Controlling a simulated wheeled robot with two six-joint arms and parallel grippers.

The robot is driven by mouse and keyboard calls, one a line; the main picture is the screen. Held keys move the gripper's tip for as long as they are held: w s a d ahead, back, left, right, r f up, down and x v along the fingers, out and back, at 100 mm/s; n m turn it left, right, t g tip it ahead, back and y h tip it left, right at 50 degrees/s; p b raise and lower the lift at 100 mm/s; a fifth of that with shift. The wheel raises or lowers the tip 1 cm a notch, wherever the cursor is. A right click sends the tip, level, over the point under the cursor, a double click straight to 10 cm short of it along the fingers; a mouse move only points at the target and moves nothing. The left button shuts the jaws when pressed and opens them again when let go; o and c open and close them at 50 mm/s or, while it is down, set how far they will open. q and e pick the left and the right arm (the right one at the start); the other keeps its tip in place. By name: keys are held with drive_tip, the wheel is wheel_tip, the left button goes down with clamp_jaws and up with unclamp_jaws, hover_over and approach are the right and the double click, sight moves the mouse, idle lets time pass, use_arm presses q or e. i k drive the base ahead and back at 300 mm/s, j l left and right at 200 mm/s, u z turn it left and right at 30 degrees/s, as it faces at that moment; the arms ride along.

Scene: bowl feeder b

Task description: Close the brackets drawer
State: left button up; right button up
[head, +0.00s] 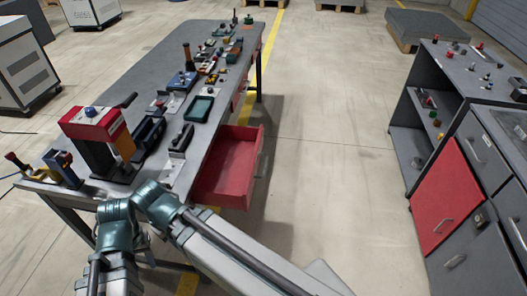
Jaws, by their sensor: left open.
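A red drawer (228,170) is pulled out from the right side of the long grey workbench (160,55), near its close end. Its inside looks empty, and a handle (258,165) is on its front face. I can read no label on it, so I cannot tell from writing that it is the brackets drawer. My left arm reaches in front of the bench's close end, left of and nearer than the drawer. My left gripper (105,283) is low at the bottom left, open, its fingers hardly visible, apart from the drawer. My right gripper is not in view.
A red press-like device (92,120), a teal tray (199,108) and several small parts stand on the bench. Other red drawer fronts (238,92) are farther along it. A grey cabinet with a red door (447,195) stands at the right. The floor between is clear.

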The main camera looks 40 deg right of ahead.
sight(227, 162)
drive_tip(key=l+z, duration=0.2)
drive_tip(key=z, duration=0.3)
drive_tip(key=l+z, duration=0.25)
drive_tip(key=z, duration=0.25)
